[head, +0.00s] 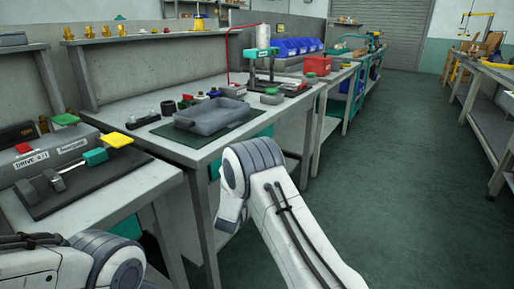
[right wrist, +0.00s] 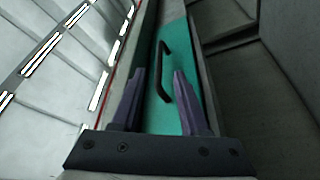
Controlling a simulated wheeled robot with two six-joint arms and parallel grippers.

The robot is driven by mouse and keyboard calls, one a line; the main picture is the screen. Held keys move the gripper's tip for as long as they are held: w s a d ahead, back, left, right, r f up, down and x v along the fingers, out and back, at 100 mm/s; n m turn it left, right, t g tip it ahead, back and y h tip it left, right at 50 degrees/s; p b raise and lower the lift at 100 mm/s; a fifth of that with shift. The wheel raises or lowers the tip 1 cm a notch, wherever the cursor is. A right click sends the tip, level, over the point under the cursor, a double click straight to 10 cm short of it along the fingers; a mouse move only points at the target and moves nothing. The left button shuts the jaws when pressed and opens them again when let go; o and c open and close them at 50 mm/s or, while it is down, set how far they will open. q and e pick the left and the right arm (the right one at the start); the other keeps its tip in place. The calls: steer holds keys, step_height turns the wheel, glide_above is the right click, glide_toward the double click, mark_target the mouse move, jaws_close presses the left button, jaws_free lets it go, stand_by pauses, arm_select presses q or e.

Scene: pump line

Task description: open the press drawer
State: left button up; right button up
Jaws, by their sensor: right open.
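A teal drawer front (right wrist: 184,62) with a dark bar handle (right wrist: 163,72) shows in the right wrist view. My right gripper (right wrist: 158,73) is open, its two dark purple fingers pointing toward the drawer front. The handle appears between and just beyond the fingertips, with nothing gripped; I cannot tell whether they touch it. In the head view, teal panels (head: 263,132) show under the middle bench, and my right arm reaches down in front of that bench with its gripper hidden. My left arm shows at the lower left, its gripper out of the picture.
The middle bench (head: 150,100) carries a grey tray (head: 211,113) on a green mat and a small green-and-dark stand (head: 262,68). The left bench holds a drive unit (head: 50,150). Bench legs stand close to my right arm. The floor (head: 400,170) at right is clear.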

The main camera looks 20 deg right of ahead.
steer(key=b+x, duration=0.2)
steer(key=x, duration=0.6)
steer(key=shift+w+d, duration=0.1)
steer(key=shift+w, duration=0.1)
steer(key=shift+x, duration=0.8)
steer(key=shift+c, duration=0.3)
jaws_close()
